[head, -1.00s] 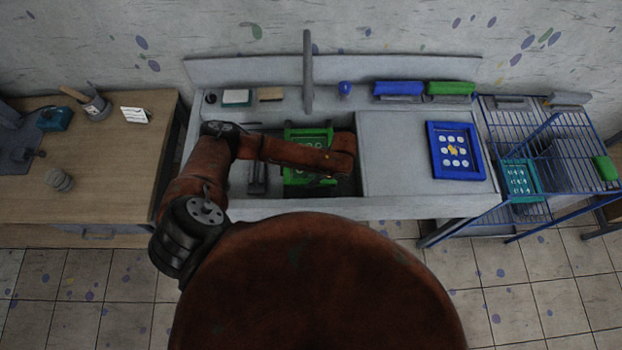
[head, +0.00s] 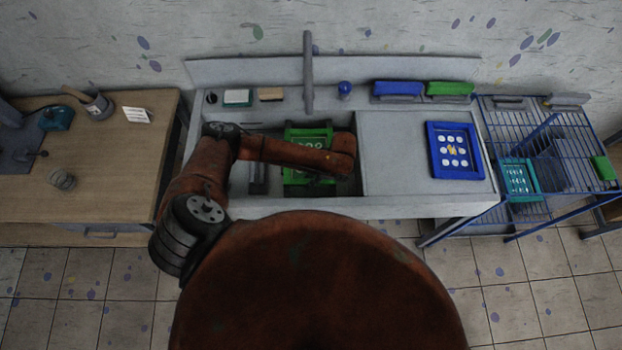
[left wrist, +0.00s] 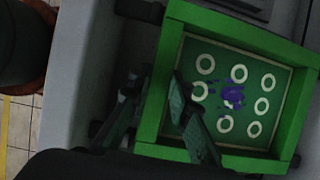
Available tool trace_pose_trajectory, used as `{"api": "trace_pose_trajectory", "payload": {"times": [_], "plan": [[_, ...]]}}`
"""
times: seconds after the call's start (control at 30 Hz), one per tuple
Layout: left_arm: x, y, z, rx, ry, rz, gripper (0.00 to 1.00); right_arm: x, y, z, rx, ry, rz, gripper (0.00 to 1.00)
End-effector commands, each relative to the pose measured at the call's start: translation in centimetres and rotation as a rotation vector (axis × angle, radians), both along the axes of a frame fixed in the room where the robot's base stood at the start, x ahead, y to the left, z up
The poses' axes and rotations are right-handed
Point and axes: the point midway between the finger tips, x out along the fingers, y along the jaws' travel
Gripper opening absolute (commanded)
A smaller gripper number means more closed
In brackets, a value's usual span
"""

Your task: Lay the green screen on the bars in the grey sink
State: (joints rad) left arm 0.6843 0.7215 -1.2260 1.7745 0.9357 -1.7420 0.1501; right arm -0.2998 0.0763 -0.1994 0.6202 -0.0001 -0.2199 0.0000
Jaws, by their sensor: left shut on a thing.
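The green screen (head: 295,178) is in the grey sink (head: 285,209), partly hidden under my left arm in the head view. In the left wrist view the screen (left wrist: 255,78) shows a thick green frame, white rings and a purple smear. My left gripper (left wrist: 158,88) is shut on the left side of its frame, one finger inside and one outside. Dark bar ends (left wrist: 140,10) show beside the frame, close under it. I cannot tell whether the screen touches the bars. My right gripper is not in view.
A blue screen (head: 457,150) lies on the grey counter right of the sink. A teal screen (head: 519,180) is on the blue wire rack. A blue and a green squeegee (head: 450,89) are on the back ledge. An upright grey post (head: 308,70) stands behind the sink.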

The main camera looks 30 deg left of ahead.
Motion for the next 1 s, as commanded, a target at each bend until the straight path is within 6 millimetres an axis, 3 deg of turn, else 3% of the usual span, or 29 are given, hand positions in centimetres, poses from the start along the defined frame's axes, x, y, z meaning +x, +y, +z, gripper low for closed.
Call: {"api": "trace_pose_trajectory", "payload": {"times": [0.67, 0.7, 1.0], "plan": [[0.02, -0.03, -0.44, 0.000, -0.001, 0.000, 0.00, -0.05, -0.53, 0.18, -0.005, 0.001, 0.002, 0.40], [0.03, -0.04, -0.45, 0.000, -0.001, 0.000, 0.19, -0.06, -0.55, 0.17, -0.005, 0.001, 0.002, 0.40], [0.02, -0.02, -0.46, 0.000, 0.000, 0.000, 0.38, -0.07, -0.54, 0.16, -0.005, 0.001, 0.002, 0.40]]}}
